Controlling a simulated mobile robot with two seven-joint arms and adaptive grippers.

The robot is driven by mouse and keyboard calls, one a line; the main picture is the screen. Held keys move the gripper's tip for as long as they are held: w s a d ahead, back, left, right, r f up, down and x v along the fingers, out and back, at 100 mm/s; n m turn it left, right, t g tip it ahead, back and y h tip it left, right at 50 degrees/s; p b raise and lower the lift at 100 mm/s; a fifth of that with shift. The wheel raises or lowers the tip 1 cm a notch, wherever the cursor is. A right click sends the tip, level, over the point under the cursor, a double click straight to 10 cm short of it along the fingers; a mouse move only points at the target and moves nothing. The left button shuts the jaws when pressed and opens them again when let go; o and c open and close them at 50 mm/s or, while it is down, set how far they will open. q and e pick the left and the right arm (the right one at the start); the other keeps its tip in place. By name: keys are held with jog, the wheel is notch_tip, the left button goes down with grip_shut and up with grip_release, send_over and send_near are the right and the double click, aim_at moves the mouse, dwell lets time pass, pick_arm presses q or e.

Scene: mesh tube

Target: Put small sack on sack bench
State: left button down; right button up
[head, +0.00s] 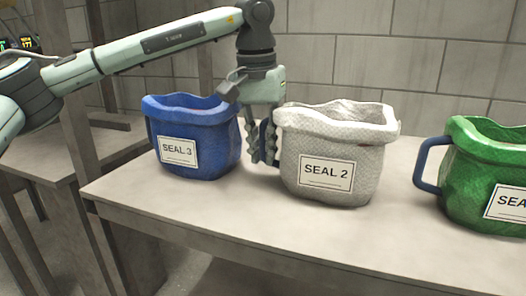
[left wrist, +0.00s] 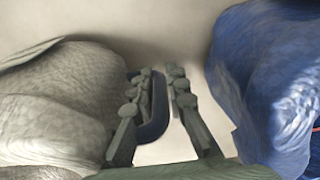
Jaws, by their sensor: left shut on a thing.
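A white woven sack (head: 368,160) labelled SEAL 2 stands upright on the pale bench (head: 255,225). It also shows at the left of the left wrist view (left wrist: 60,90). My left gripper (head: 264,160) points down between this sack and the blue sack (head: 212,135). It is shut on the white sack's dark blue handle (left wrist: 149,125), which shows between the fingers in the left wrist view. Part of the handle is hidden by the fingers. The sack's base appears to rest on the bench. My right gripper is not in view.
The blue sack, labelled SEAL 3, stands close left of my left gripper. A green sack (head: 470,175) with a blue handle stands at the right, partly cut off. Another wooden table (head: 115,148) is at the left. The bench front is clear. A block wall is behind.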

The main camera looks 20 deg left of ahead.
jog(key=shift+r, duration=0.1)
pick_arm(q)
jog(key=c, duration=1.9)
grip_release()
jog(key=shift+f, duration=0.1)
jog(key=o, duration=0.4)
jog(key=shift+c, duration=0.2)
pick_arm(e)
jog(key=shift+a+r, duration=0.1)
pick_arm(q)
jog(key=r, duration=0.3)
jog(key=s+r+p, duration=0.1)
jog(key=r, duration=0.7)
jog(key=shift+s+p, duration=0.2)
jog(key=shift+p, duration=0.15)
jog(key=shift+s+r, duration=0.1)
jog(key=shift+r, duration=0.5)
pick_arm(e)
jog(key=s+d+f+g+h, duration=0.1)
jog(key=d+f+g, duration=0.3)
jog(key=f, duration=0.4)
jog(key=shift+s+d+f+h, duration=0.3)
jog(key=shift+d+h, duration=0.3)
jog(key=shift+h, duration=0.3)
